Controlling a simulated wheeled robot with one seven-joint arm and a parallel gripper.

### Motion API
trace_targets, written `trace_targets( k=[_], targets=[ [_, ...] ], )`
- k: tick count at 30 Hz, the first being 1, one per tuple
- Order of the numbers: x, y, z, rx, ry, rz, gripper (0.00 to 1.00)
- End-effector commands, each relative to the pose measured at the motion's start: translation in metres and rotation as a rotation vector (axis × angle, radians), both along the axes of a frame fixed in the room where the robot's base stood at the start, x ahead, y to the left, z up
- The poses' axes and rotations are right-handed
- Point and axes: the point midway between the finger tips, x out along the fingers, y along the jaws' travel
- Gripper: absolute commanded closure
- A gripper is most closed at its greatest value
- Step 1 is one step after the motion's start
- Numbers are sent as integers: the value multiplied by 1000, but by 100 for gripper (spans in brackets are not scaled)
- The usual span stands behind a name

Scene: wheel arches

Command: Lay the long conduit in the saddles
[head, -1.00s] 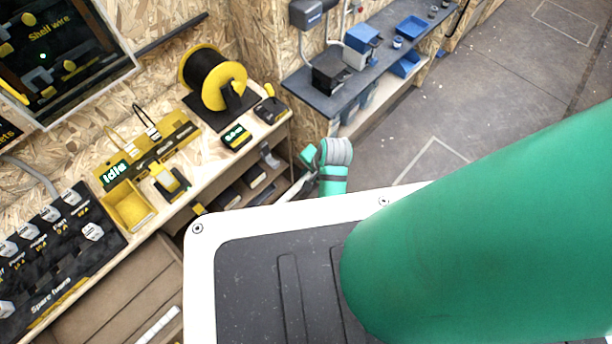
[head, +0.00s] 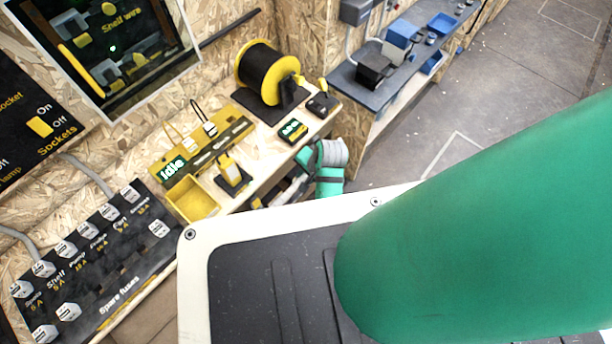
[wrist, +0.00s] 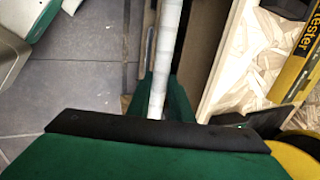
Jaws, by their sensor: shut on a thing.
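The long conduit (wrist: 166,50) is a pale, thin tube running up from my gripper (wrist: 161,98) to the top edge of the wrist view. My gripper's green fingers are shut on it. Its far end is cut off by that edge. In the head view the end of my arm shows beyond my base's edge, low beside the front of the workbench. The fingers and the conduit cannot be made out clearly there. I cannot make out the saddles in either view.
The workbench carries a yellow tester board (head: 205,150), a yellow bin (head: 192,200), a black wire reel (head: 264,72) and a spare fuses panel (head: 85,262). A grey shelf (head: 390,85) with blue boxes stands beyond. Open floor (head: 520,70) lies to the right.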

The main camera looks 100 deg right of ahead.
Motion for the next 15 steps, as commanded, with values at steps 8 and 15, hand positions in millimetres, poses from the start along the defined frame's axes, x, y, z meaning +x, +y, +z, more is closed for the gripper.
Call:
trace_targets(
  k=[8, 15],
  targets=[
    [9, -11, -24, 1, 0, 0, 100],
    [16, -21, -44, 1, 1, 0, 100]
  ],
)
